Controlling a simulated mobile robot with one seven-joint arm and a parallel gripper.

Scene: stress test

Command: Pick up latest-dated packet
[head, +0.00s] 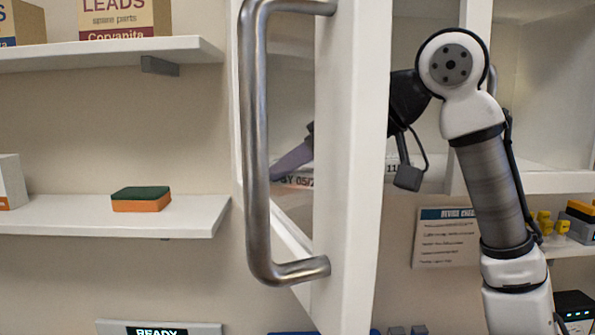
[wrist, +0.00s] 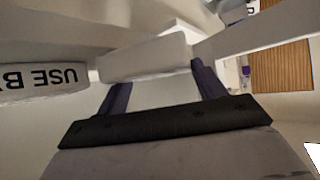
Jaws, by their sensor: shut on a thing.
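My gripper (wrist: 158,74) is shut on a pale packet (wrist: 143,57), which sits between its two dark purple fingers in the wrist view. No print shows on this packet's visible face there. Another white packet (wrist: 42,82) stands just left of the fingers, with "USE BY" upside down and its date cut off. In the head view, a purple finger (head: 294,160) of my gripper shows behind the cabinet door, close to print reading "BY 05/2" (head: 297,181). A second printed piece reading "11" (head: 393,168) shows right of the door edge. The full dates are hidden.
The open white cabinet door (head: 350,130) with a long metal handle (head: 256,140) stands in front of my gripper. Left shelves hold a sponge (head: 141,199) and boxes (head: 124,18). A notice (head: 445,238) hangs below the cabinet; yellow items (head: 546,222) sit at right.

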